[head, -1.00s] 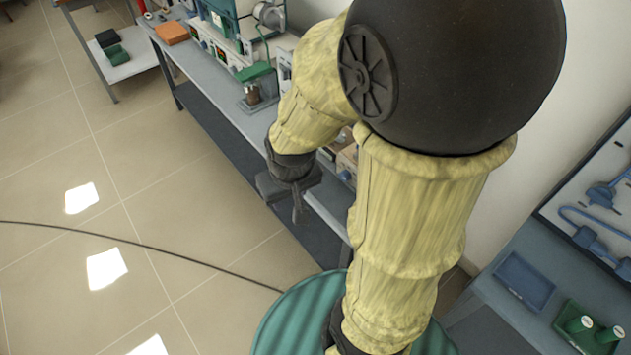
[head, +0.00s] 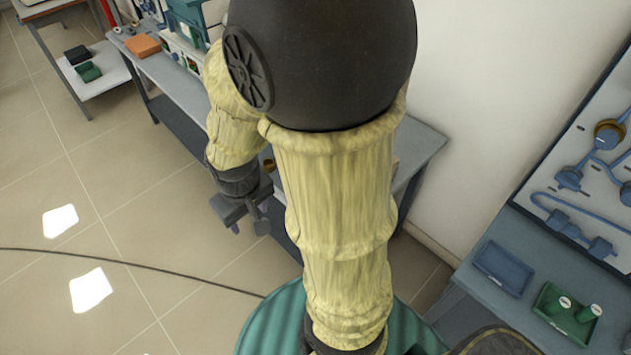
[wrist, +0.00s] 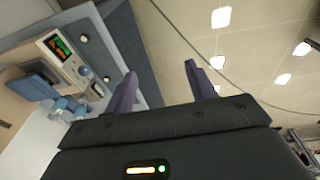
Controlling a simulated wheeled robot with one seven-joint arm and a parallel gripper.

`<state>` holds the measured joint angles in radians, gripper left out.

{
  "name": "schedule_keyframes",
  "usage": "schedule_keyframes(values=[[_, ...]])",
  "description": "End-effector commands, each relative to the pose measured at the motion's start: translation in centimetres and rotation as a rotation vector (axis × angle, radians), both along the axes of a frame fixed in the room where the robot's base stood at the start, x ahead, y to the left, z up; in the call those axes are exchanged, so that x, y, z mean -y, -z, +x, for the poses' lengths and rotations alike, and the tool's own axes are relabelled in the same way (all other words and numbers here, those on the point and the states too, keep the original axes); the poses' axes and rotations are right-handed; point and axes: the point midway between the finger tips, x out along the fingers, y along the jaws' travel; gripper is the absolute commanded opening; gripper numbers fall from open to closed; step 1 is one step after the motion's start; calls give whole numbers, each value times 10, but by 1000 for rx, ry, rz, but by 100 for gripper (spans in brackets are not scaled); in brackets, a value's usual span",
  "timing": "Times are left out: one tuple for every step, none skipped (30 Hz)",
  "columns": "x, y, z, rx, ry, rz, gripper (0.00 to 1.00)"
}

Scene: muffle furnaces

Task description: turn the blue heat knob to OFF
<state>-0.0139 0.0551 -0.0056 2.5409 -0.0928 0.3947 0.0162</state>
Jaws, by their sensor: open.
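In the wrist view a pale control panel (wrist: 72,60) with a lit red and green display (wrist: 57,46) stands at the upper left. A small bluish round knob (wrist: 85,71) sits on it beside the display. I cannot tell its setting. My gripper (wrist: 160,75) is open and empty, its two fingers apart over bare floor, with the knob to the left of the left finger. In the head view my gripper (head: 242,208) hangs at the front edge of the long bench (head: 182,125). My arm hides the panel there.
Blue fittings (wrist: 68,107) lie close to the panel in the wrist view. In the head view an orange block (head: 142,46) lies on the long bench. A blue tray (head: 503,268) and a green tray (head: 562,312) sit on the right bench. A cable (head: 130,267) crosses the open floor.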

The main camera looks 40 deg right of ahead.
Motion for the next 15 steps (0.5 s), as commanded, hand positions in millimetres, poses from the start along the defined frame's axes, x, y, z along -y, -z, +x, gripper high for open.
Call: schedule_keyframes(values=[[3, 13, -2, -51, -41, -29, 56], [6, 21, -3, -86, -71, -51, 56], [11, 31, -5, -137, -115, -86, 56], [15, 38, -6, -177, -151, -115, 56], [20, 46, -7, -220, -190, -148, 56], [27, 56, -8, -276, -242, -193, 56], [33, 64, -9, -319, -282, -229, 56], [39, 71, -8, -360, -323, -266, 56], [48, 79, -8, -412, -376, -318, 56], [55, 85, -7, -451, -416, -357, 56], [61, 91, -5, -487, -458, -398, 56], [70, 99, -2, -535, -509, -453, 56], [77, 104, 2, -567, -551, -497, 56], [83, 110, 6, -599, -593, -539, 56], [91, 117, 12, -638, -648, -599, 56]])
